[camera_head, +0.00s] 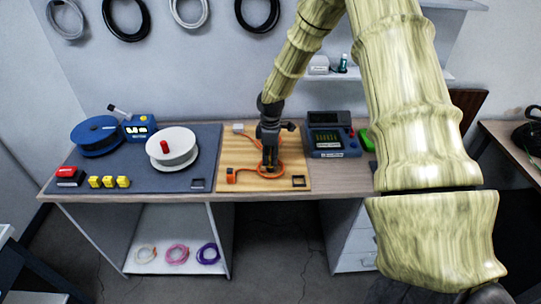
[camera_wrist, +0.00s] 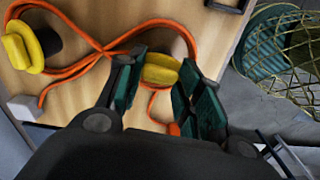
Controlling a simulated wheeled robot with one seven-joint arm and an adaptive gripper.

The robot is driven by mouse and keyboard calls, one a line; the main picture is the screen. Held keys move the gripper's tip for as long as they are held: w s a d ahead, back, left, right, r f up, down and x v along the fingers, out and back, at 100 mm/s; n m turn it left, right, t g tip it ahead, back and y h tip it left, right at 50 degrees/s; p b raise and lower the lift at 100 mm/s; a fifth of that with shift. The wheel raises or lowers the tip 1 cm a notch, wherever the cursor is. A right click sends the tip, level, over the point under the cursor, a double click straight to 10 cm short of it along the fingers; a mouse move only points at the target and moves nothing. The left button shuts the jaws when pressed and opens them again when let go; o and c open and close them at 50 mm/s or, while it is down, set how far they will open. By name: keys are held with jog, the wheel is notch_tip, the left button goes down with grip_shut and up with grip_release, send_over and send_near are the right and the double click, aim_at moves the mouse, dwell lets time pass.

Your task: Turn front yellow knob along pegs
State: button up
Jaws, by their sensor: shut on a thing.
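My gripper (camera_wrist: 160,92) has its two green-padded fingers on either side of a yellow knob (camera_wrist: 160,70) and is shut on it. The fingers hide part of this knob. A second yellow knob (camera_wrist: 20,48) on a dark base stands at the left of the wrist view. An orange cable (camera_wrist: 98,48) runs across the wooden board between the two knobs, crossing itself and curving around the gripped one. In the head view my gripper (camera_head: 269,168) points down at the board (camera_head: 247,182), inside a loop of the orange cable (camera_head: 281,174).
A grey-blue mat (camera_head: 145,185) left of the board holds a white spool (camera_head: 180,155), a blue spool (camera_head: 95,143) and several yellow blocks. A dark instrument (camera_head: 333,135) stands just right of the board. A green wire basket (camera_wrist: 275,50) shows beyond the board.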

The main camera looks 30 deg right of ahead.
jog(key=shift+w+d+n, duration=0.1)
jog(key=shift+n, duration=0.5)
jog(key=o, duration=1)
jog(key=shift+r, duration=0.1)
notch_tip(320, 180, up, 12)
jog(key=shift+f, duration=0.1)
dwell(0.6)
